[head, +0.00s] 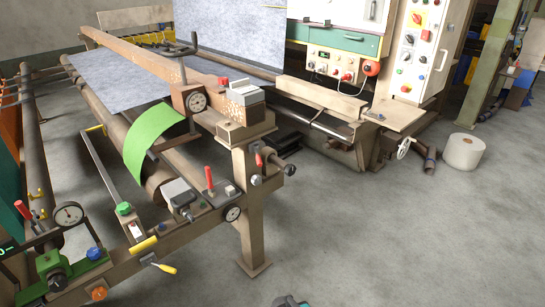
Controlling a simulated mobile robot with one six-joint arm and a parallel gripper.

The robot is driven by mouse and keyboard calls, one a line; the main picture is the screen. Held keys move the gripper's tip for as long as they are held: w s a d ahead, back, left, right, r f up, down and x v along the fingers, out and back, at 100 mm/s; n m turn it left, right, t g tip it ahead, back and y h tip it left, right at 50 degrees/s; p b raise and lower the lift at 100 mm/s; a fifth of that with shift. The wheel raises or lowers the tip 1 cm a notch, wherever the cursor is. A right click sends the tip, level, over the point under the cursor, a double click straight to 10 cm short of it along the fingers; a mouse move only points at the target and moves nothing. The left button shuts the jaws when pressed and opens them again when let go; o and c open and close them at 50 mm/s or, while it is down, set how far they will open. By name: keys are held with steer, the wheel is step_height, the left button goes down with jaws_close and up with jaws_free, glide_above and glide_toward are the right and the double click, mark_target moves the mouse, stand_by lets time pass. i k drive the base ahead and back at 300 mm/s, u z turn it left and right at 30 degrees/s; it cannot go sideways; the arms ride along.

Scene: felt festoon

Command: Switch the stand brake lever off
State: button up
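No label that I can read marks the stand brake lever. One red-handled lever (209,178) stands nearly upright on the front stand, beside a small light box and near a round gauge. Another red-handled lever (22,209) leans to the left at the far left, beside a dial gauge (69,214) and a green clamp. A dark fitting with a red knob (274,160) sits at the post's right side. I cannot tell which one is the brake lever or what its off position is. My gripper is not in view; a teal and dark part of my arm shows at the bottom edge.
The brown frame (251,210) carries rollers, grey felt (130,78) and a green strip (151,140). A yellow-handled tool (163,267) juts from the front rail. A control cabinet (415,50) and white roll (463,151) stand behind right. The floor at front right is clear.

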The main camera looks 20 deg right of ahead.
mark_target(258, 158)
steer(key=z, duration=0.1)
steer(key=i, duration=1)
steer(key=z, duration=0.15)
steer(key=k, duration=0.95)
steer(key=u, duration=0.15)
steer(key=i, duration=0.6)
